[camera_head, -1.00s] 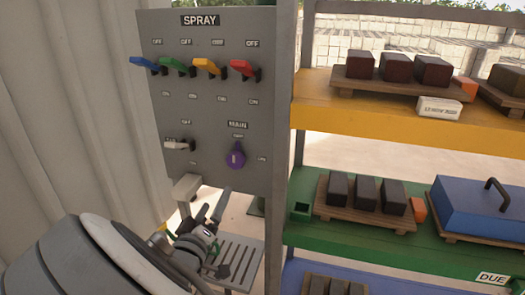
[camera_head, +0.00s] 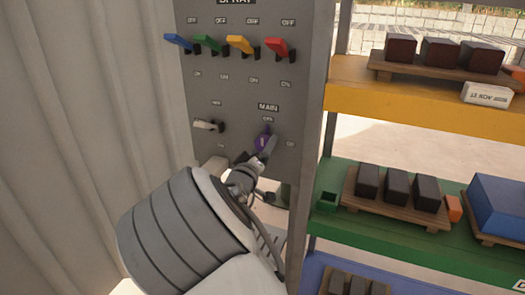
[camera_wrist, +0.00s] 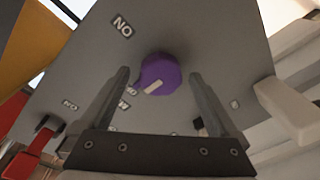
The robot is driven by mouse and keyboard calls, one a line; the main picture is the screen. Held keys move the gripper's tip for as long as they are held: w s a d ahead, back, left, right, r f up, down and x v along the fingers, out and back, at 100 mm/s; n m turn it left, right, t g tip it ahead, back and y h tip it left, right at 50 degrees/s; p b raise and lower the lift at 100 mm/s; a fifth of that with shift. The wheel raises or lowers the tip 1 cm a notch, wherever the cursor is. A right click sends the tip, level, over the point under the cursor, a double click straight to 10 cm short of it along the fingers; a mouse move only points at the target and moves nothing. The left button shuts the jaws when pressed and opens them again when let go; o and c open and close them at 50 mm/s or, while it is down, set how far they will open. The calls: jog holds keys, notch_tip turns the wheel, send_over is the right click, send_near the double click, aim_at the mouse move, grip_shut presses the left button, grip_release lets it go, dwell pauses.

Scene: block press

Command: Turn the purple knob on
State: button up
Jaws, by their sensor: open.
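The purple knob (camera_head: 262,141) sits on the grey panel under the MAIN label, partly covered by my gripper in the head view. In the wrist view the knob (camera_wrist: 165,72) lies between and just beyond my fingertips. Its pale pointer mark aims to the lower left, towards a label partly hidden by my left finger. The ON label (camera_wrist: 122,26) is at the upper left, upside down. My gripper (camera_wrist: 160,75) is open, with one finger on each side of the knob; I cannot tell whether either touches it.
Blue, green, yellow and red levers (camera_head: 277,47) line the upper panel (camera_head: 230,85). A white lever (camera_head: 208,125) is left of the knob. A shelf rack (camera_head: 335,235) with dark blocks on boards stands to the right; a pale ribbed wall (camera_head: 80,120) is on the left.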

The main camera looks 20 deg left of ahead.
jog(key=shift+w, duration=0.4)
jog(key=c, duration=1.4)
jog(key=shift+o, duration=0.2)
